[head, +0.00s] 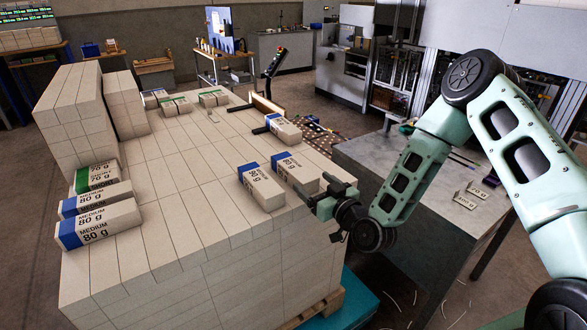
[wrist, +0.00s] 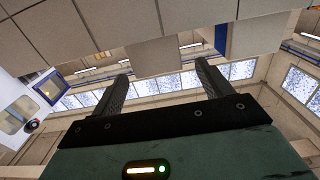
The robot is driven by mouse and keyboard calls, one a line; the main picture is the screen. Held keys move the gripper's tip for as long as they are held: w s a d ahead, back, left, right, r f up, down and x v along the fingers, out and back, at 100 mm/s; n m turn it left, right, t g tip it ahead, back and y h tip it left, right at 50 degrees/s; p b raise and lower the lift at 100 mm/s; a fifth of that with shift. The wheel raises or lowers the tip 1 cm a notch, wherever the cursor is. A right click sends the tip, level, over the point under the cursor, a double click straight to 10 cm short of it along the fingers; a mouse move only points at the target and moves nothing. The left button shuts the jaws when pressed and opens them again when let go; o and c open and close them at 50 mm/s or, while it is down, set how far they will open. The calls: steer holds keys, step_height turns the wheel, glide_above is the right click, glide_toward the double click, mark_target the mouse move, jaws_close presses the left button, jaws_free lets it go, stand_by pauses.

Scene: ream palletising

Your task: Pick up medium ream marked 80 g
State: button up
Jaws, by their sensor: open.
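Several cream reams with blue ends marked MEDIUM 80 g lie on the big stack. One (head: 263,187) lies near the right edge, with a second (head: 296,174) beside it on the right. A third (head: 285,131) lies farther back, and two more (head: 100,224) (head: 97,198) lie at the left front. My gripper (head: 324,201) is just off the stack's right edge, close to the second ream and apart from it. In the wrist view my gripper (wrist: 160,68) is open and empty, with pale blocks and a blue band beyond its fingers.
The stack (head: 190,215) stands on a wooden pallet (head: 318,308), with taller columns (head: 75,120) at back left. Green-ended reams (head: 97,178) lie at left and back. A grey table (head: 440,185) with labels stands right, below my arm. The stack's middle top is mostly clear.

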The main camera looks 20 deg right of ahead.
mark_target(303, 173)
steer(key=p+x, duration=0.2)
steer(key=x, duration=0.3)
steer(key=shift+w, duration=0.25)
steer(key=shift+w+a+f, duration=0.1)
steer(key=shift+w+a, duration=0.05)
steer(key=shift+w, duration=0.25)
steer(key=c, duration=1.3)
